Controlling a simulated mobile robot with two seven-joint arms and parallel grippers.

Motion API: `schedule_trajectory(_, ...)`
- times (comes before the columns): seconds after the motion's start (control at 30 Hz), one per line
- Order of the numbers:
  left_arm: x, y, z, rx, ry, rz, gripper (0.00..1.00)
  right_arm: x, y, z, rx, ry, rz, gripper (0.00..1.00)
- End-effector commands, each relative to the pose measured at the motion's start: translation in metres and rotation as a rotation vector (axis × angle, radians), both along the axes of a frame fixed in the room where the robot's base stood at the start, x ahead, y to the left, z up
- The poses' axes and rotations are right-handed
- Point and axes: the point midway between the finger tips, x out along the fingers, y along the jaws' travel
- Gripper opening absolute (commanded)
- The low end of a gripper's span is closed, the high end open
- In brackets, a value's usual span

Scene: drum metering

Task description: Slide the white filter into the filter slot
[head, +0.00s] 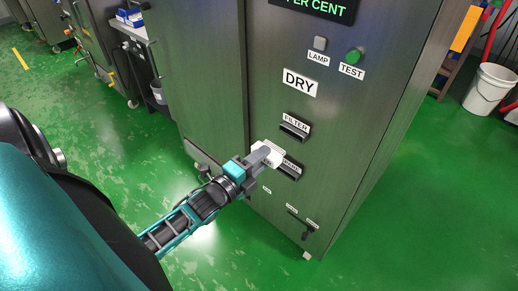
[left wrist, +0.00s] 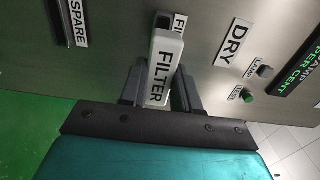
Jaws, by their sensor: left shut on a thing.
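My left gripper (head: 268,157) is shut on the white filter in front of the dark metal cabinet. The white filter (left wrist: 165,65) shows its FILTER lettering between the two fingers in the left wrist view. The filter slot (head: 294,132), under its FILTER label, is up and right of the gripper in the head view. In the left wrist view the filter's far end overlaps the FILTER label (left wrist: 181,22) and hides part of the slot. I cannot tell whether its tip touches the slot. My right gripper is not in view.
The spare slot (head: 291,169) lies just below the filter slot, close to the gripper. The cabinet also bears a DRY sign (head: 299,82), a green test button (head: 355,55) and a small handle (head: 307,230). A white bucket (head: 492,88) stands on the floor at right.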

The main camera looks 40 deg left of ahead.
Motion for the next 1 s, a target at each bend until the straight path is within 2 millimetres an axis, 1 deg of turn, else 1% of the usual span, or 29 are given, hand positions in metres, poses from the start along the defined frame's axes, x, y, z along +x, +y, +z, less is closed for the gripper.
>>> schedule_trajectory(0.3, 0.031, -0.003, -0.001, 0.001, -0.002, -0.001, 0.0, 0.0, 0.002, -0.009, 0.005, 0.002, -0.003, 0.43)
schedule_trajectory(0.5, 0.045, -0.004, 0.0, 0.001, -0.002, -0.001, 0.0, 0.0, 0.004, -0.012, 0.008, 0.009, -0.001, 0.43)
schedule_trajectory(0.7, 0.052, -0.004, 0.0, 0.001, 0.0, 0.0, 0.0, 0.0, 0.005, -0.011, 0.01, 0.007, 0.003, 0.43)
schedule_trajectory(1.0, 0.052, -0.004, 0.0, 0.001, 0.0, 0.0, 0.0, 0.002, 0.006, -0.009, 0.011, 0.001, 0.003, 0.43)
